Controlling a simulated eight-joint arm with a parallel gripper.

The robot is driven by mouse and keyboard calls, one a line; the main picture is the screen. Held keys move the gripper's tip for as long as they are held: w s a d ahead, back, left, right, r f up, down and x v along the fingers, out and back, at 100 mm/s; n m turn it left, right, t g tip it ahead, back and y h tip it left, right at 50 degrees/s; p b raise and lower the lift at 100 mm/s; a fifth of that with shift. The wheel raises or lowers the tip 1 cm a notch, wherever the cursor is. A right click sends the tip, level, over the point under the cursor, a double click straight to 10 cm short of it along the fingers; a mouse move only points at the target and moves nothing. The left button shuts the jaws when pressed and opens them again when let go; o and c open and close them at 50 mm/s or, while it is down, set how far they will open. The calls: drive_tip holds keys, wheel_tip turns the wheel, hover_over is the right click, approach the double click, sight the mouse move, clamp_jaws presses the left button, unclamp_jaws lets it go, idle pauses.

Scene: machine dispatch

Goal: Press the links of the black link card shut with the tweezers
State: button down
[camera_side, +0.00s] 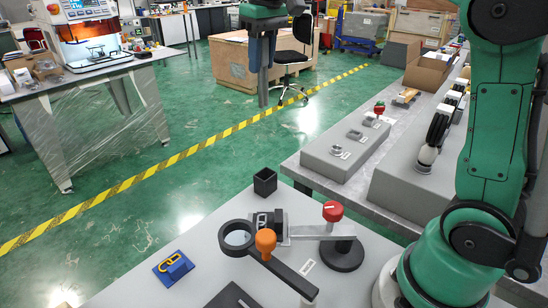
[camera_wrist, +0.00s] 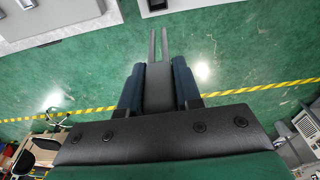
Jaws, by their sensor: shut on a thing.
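My gripper (camera_wrist: 158,72) is shut on the grey tweezers (camera_wrist: 158,92), between its two dark blue fingers. The two thin prongs point away, apart at their tips, with nothing between them. In the side view my gripper (camera_side: 262,62) hangs at the top, in the air beyond the near table, with the tweezers (camera_side: 263,90) pointing down. A small black piece with pale link shapes (camera_side: 262,220) sits on the near table beside the magnifier ring; it looks like the black link card. The ring and orange knob partly crowd it, and I cannot tell whether its links are open.
A blue card with a yellow link (camera_side: 172,266) lies on the near table (camera_side: 130,272). Around the black piece stand a black cup (camera_side: 265,182), a magnifier ring (camera_side: 237,238), an orange knob (camera_side: 265,241) and a red-knobbed lever (camera_side: 332,211). A dark plate (camera_side: 234,298) is cut off below.

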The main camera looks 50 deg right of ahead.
drive_tip(key=c, duration=1.1)
unclamp_jaws()
clamp_jaws()
drive_tip(key=shift+s+a+f+g+y, duration=0.15)
drive_tip(key=shift+s+a+f+g, duration=0.2)
drive_tip(key=shift+s+a+f, duration=1.4)
drive_tip(key=shift+s+a+f+g+y, duration=0.25)
drive_tip(key=shift+s+a+f, duration=1.05)
drive_tip(key=shift+a+f, duration=0.85)
drive_tip(key=shift+s+a+f+g+y, duration=0.1)
drive_tip(key=shift+s+a+f+g, duration=0.3)
drive_tip(key=shift+s+a+f, duration=1.35)
drive_tip(key=shift+w+a+f, duration=0.15)
drive_tip(key=shift+w+f, duration=0.15)
drive_tip(key=shift+f, duration=0.4)
wheel_tip(320, 180, up, 7)
